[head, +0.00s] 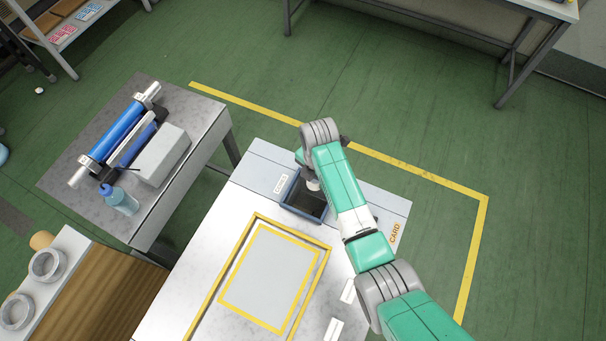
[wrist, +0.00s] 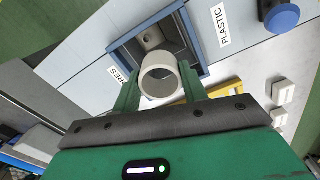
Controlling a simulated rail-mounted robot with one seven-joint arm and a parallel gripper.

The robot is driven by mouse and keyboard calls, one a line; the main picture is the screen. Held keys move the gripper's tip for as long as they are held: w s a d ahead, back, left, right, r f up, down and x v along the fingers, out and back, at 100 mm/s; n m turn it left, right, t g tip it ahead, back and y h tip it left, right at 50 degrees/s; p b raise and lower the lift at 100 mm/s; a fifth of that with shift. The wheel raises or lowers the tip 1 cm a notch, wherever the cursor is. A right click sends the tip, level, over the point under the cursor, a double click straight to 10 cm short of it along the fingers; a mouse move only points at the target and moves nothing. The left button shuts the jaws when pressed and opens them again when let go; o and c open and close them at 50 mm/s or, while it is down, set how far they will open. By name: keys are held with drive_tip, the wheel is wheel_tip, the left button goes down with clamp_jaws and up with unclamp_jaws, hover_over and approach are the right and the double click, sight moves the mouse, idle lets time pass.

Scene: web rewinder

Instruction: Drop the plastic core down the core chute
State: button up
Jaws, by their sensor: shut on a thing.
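My gripper (wrist: 158,84) is shut on the white plastic core (wrist: 162,59), a short hollow tube held between two green fingers. The core chute (wrist: 113,50) is a square opening with a blue rim in the pale panel. In the wrist view the core overlaps the chute's near part; I cannot tell how far above it the core is. In the head view the chute (head: 303,214) lies at the table's far side, and my arm hides most of the gripper. A small pale bit of the core (head: 313,185) seems to show over the opening.
A "PLASTIC" label (wrist: 219,25) and a blue knob (wrist: 282,16) are beside the chute. A yellow-bordered panel (head: 264,277) is on the table's near side. A side table (head: 90,165) at left carries a blue roller (head: 118,131), a grey box (head: 162,154) and a bottle (head: 119,201).

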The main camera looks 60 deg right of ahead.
sight(314, 186)
wheel_tip(314, 186, down, 6)
drive_tip(key=b, duration=0.6)
drive_tip(key=shift+b, duration=0.3)
drive_tip(key=o, duration=1)
drive_tip(key=shift+o, duration=0.2)
drive_tip(key=shift+r, duration=0.1)
wheel_tip(314, 186, up, 8)
drive_tip(key=p, duration=0.2)
